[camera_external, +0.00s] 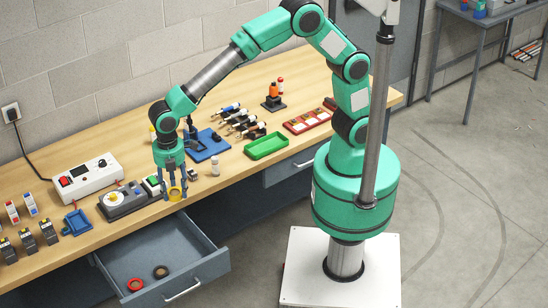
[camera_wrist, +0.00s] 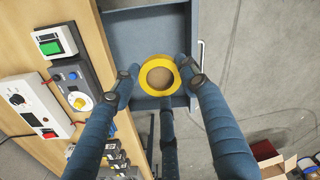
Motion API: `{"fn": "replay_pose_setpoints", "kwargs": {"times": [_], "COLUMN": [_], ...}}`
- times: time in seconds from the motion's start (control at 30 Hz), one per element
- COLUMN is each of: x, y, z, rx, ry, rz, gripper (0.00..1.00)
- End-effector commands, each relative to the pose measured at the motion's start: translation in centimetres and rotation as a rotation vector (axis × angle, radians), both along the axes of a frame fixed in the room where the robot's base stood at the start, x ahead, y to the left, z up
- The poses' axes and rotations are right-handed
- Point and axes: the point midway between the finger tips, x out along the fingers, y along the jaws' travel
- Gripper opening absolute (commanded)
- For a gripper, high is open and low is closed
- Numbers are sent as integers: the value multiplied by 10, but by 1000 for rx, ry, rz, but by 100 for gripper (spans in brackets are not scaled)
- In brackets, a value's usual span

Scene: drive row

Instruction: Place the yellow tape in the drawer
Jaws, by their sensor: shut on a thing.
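The yellow tape (camera_external: 176,195) is a ring held between the fingers of my gripper (camera_external: 174,188). In the wrist view the yellow tape (camera_wrist: 143,76) sits level between the fingertips of my gripper (camera_wrist: 160,78), with its open hole facing the camera. The drawer (camera_external: 196,255) is pulled open under the bench, and a red ring (camera_external: 136,284) and a dark brown ring (camera_external: 161,271) lie on its floor. My gripper holds the tape above, near the bench edge and the drawer's back part. In the wrist view the drawer (camera_wrist: 162,25) shows below the tape, partly hidden by the fingers.
A closed drawer (camera_external: 290,166) is to the right. The open drawer's middle is clear.

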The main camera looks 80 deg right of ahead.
Motion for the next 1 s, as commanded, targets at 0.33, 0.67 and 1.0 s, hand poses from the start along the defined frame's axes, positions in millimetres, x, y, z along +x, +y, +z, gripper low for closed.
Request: {"fn": "replay_pose_setpoints", "kwargs": {"times": [0.33,0.67,1.0], "x": [-1,0,1], "y": [-1,0,0], "z": [-141,-219,-229], "rx": [-3,-1,0], "ry": [6,1,0], "rz": [0,0,0], "gripper": [22,22,22]}}
